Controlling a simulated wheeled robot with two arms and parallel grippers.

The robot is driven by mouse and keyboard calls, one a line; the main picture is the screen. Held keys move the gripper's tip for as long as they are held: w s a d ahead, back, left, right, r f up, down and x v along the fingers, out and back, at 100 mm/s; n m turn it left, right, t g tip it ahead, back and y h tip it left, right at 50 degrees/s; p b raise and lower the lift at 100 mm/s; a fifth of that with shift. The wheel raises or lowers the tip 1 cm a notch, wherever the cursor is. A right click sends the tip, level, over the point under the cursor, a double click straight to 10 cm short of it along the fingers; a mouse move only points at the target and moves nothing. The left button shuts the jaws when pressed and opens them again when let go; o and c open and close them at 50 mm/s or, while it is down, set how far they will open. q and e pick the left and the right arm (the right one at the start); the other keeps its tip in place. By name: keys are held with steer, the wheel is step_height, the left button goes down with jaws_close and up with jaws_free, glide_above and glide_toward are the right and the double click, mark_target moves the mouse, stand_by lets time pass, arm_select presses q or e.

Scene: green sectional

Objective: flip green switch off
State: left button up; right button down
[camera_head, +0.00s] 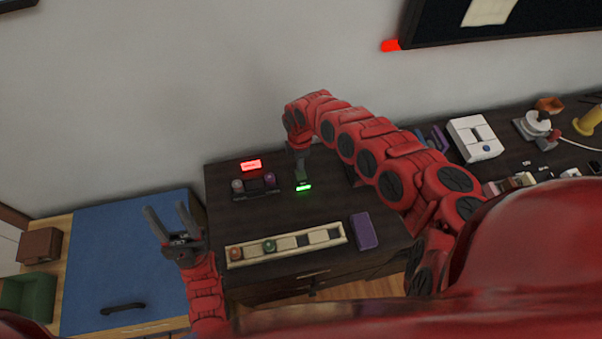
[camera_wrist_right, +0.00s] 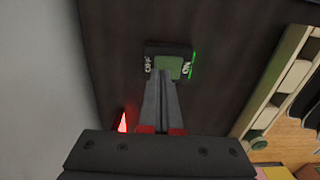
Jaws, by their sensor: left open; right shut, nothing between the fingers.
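The green switch (camera_head: 303,187) stands on the dark cabinet top, with a green light glowing along one edge. In the right wrist view the switch (camera_wrist_right: 168,66) is a dark block with a green rocker. The lit edge is at its right, by the label that looks like ON; the label at its left looks like OFF. My right gripper (camera_wrist_right: 164,80) is shut and empty, its fingertips at the near edge of the green rocker; contact cannot be told. In the head view this gripper (camera_head: 301,172) points down at the switch. My left gripper (camera_head: 170,216) is open and empty, left of the cabinet.
A glowing red sign (camera_head: 251,166) and a dark block with round knobs (camera_head: 256,186) stand left of the switch. The wall rises behind. A blue-topped surface (camera_head: 130,255) is at left.

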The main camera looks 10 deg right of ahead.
steer(key=shift+f+b, duration=0.8)
steer(key=shift+f, duration=0.15)
stand_by(0.5)
steer(key=shift+r, duration=0.1)
step_height(320, 180, up, 7)
steer(key=p, duration=0.6)
stand_by(0.4)
